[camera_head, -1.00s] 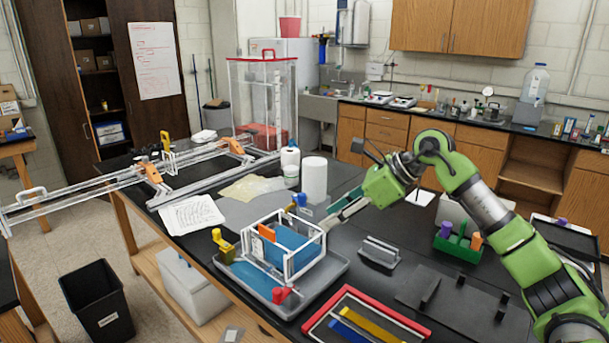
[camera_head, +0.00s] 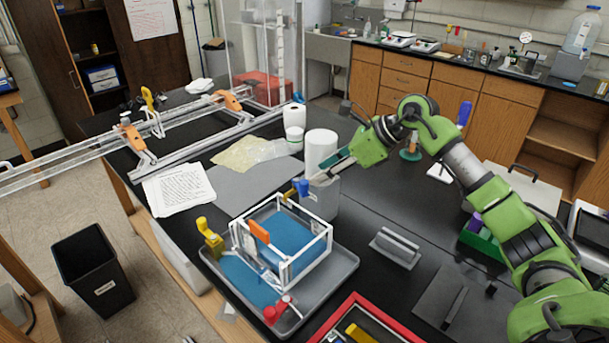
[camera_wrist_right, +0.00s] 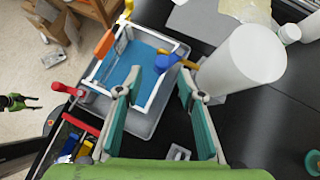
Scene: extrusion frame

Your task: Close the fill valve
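A clear white-framed tank (camera_head: 283,241) with blue water stands in a grey tray (camera_head: 343,272). A blue-handled valve (camera_head: 301,187) sits at its far corner, on a grey block; it also shows in the wrist view (camera_wrist_right: 166,61). A yellow valve (camera_head: 209,235) is at the tray's left and a red valve (camera_head: 277,310) at its front. I cannot tell which is the fill valve. My right gripper (camera_head: 322,176) is close to the blue handle; in the wrist view its fingers (camera_wrist_right: 155,88) are apart and empty. A small green and black form at that view's left edge seems to be my left gripper (camera_wrist_right: 34,102).
A white cylinder (camera_head: 320,152) stands right behind my right gripper. A grey bracket (camera_head: 396,246) and a red-rimmed tray (camera_head: 352,302) lie on the black bench. Papers (camera_head: 178,191) and a clear rail frame (camera_head: 140,145) lie to the left.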

